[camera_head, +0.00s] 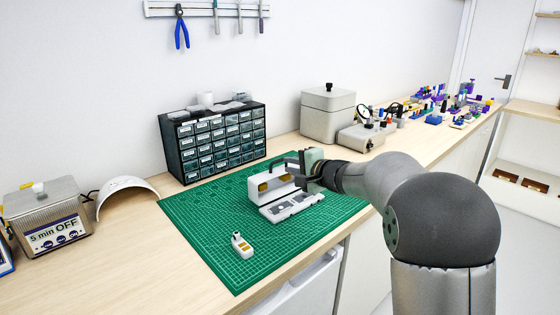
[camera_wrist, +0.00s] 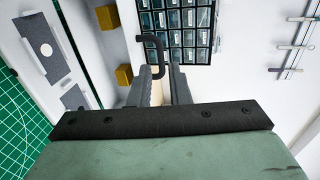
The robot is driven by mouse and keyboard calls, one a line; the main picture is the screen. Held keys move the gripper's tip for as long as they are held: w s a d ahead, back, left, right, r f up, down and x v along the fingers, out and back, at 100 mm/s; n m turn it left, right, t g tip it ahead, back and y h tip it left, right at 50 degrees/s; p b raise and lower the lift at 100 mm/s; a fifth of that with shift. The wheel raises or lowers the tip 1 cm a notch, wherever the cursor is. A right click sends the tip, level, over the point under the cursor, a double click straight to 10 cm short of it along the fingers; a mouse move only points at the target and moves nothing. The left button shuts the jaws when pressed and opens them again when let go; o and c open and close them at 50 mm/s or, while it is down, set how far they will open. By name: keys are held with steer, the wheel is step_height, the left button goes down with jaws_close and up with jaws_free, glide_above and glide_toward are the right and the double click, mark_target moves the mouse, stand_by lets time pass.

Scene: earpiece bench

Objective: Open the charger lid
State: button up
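The charger's white base (camera_head: 292,206), with grey recesses on top, sits on a green cutting mat. Its white lid (camera_head: 262,188) stands upright at the back edge of the base, open, with yellow pads on its inner face. In the wrist view the lid (camera_wrist: 93,53) runs along the left with two yellow blocks. A black handle (camera_wrist: 161,52) stands out from the lid. My gripper (camera_wrist: 163,72) is at this handle, its two fingers apart with a narrow gap. The handle's lower end is partly hidden by the fingers; I cannot tell whether they touch it.
A small white earpiece (camera_head: 241,245) lies on the mat (camera_head: 210,222) at the front left. A drawer cabinet (camera_head: 213,143) stands behind. A grey box (camera_head: 327,115) is further back, and a device reading "5 min OFF" (camera_head: 48,220) is at far left. The mat's left part is clear.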

mark_target(278, 162)
steer(key=p+x, duration=0.1)
steer(key=x, duration=0.4)
steer(key=shift+w+a, duration=0.25)
